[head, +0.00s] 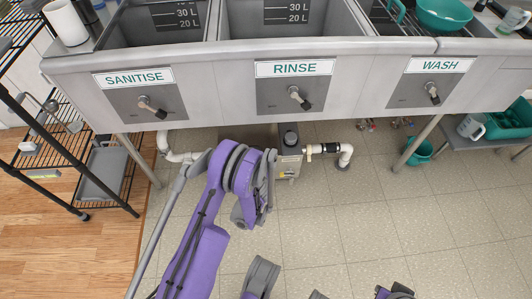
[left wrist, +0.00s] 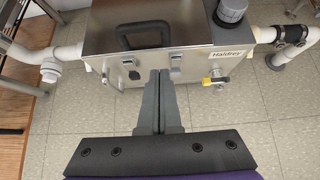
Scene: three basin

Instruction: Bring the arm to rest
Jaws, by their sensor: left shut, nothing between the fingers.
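My left arm (head: 205,225) is purple and comes in from the lower left of the head view, bent in front of the sinks. In the left wrist view, my left gripper (left wrist: 159,76) has its two grey fingers together with nothing between them. It points toward a steel box (left wrist: 190,62) with a black handle, on the floor under the sinks. Whether the fingertips touch the box is not clear. In the head view the fingers cannot be made out at the end of the arm. My right gripper is not seen.
Three sinks marked SANITISE (head: 133,77), RINSE (head: 294,68) and WASH (head: 440,65) run across the top, above my arm. White pipes (head: 328,149) join the box. A wire rack (head: 75,150) stands left.

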